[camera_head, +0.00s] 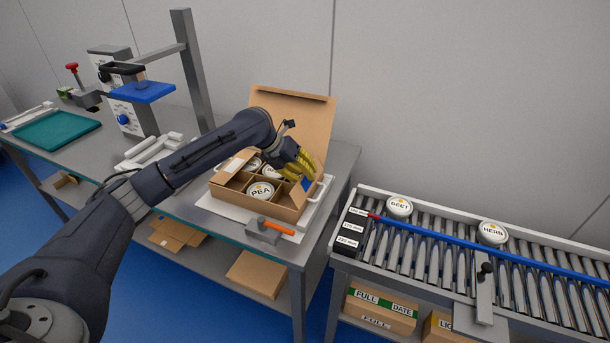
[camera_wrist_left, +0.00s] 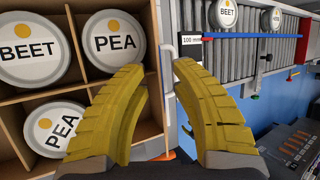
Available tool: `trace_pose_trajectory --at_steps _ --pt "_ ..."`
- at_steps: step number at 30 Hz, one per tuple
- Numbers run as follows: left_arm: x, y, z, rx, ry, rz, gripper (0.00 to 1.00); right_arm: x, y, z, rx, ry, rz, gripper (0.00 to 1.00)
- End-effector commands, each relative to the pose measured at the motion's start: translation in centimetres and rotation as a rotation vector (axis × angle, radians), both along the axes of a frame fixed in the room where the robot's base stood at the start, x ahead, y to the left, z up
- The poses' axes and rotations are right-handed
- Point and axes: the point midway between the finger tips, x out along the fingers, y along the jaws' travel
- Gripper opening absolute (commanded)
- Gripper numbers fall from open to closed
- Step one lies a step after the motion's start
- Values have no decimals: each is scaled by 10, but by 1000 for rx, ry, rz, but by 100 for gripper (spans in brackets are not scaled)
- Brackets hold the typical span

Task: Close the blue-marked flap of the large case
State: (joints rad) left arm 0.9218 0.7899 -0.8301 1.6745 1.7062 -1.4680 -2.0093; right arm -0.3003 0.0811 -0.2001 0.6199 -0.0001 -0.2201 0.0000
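The large case (camera_head: 258,207) is an open brown cardboard box with dividers, holding several round white tubs, one marked PEA (camera_head: 261,190). Its tall back lid (camera_head: 300,113) stands up. The blue-marked flap (camera_head: 306,184) shows as a small blue patch at the case's right side, partly behind my left gripper. My left gripper (camera_head: 298,165) is over the right end of the case, fingers pointing down. In the left wrist view the yellow fingers (camera_wrist_left: 158,70) are spread apart, with the case's right edge between and beyond them; contact is unclear. My right gripper is not visible.
The case sits on a white tray (camera_head: 228,213) with handles on a grey bench. An orange-handled clamp (camera_head: 264,232) is at its front. A roller conveyor (camera_head: 440,247) with tubs is to the right. A grey post stand (camera_head: 192,65) rises behind my left arm.

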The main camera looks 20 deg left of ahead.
Motion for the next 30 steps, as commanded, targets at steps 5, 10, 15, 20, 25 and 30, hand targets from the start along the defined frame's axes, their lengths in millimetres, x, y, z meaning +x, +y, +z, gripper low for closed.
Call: trace_pose_trajectory --at_steps 5,10,15,20,25,30 --pt "2 -2 -4 0 0 0 24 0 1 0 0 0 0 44" --pt "2 -3 -4 0 0 -1 24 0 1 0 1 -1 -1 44" --pt "2 -2 -4 0 0 0 20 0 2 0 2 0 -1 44" --pt "2 -2 -4 0 0 0 1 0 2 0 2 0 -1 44" --pt "2 -2 -4 0 0 0 0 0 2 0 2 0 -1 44" --pt "2 -2 -4 -1 0 0 0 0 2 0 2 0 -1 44"
